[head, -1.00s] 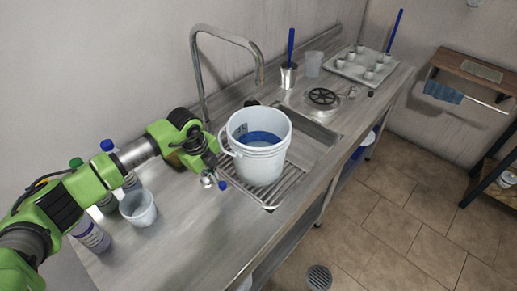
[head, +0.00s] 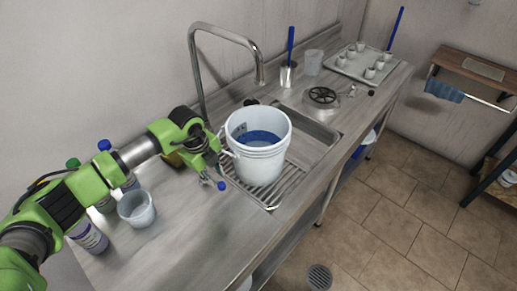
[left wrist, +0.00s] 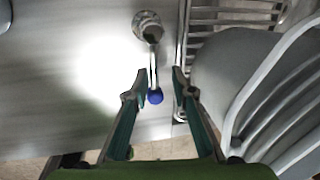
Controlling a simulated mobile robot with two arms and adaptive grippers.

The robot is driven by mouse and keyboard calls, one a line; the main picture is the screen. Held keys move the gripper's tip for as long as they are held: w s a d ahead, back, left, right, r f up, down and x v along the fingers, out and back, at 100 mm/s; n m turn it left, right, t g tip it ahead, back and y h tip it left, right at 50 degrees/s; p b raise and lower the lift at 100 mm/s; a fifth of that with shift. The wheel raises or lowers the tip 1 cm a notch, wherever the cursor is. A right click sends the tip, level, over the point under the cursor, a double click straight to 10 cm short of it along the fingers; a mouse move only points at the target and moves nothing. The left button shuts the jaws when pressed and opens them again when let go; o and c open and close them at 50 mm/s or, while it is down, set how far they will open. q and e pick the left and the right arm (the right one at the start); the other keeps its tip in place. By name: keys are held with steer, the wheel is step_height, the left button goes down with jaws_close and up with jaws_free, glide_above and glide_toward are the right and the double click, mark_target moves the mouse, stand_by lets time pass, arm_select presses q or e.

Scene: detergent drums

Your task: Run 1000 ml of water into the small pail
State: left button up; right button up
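The white pail (head: 260,165) stands upright on a slatted drain grid in the sink, under the tap spout (head: 260,80). Its inside shows blue; I cannot tell the water level, and no stream is visible. A small lever with a blue knob (head: 221,185) rises from the counter left of the pail. In the left wrist view the blue knob (left wrist: 155,97) lies between the fingers of my left gripper (left wrist: 159,72), which are apart, with gaps on both sides. In the head view my left gripper (head: 213,168) is beside the pail. My right gripper is not in view.
A smaller translucent tub (head: 137,209) and several bottles, one purple-labelled (head: 89,238), stand on the left counter. Behind the sink are a metal cup with a blue-handled tool (head: 289,75), a clear beaker (head: 313,63) and a tray of small cups (head: 345,70).

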arm_select(q)
steer(key=o, duration=0.4)
steer(key=shift+s, duration=0.1)
steer(key=shift+c, duration=0.2)
steer(key=shift+r, duration=0.15)
steer(key=shift+s+a+r+p, duration=0.1)
steer(key=shift+r+p, duration=0.75)
steer(key=shift+r, duration=0.25)
steer(key=shift+s+a+r+p, duration=0.1)
steer(key=shift+r+p, duration=0.7)
steer(key=shift+r, duration=0.25)
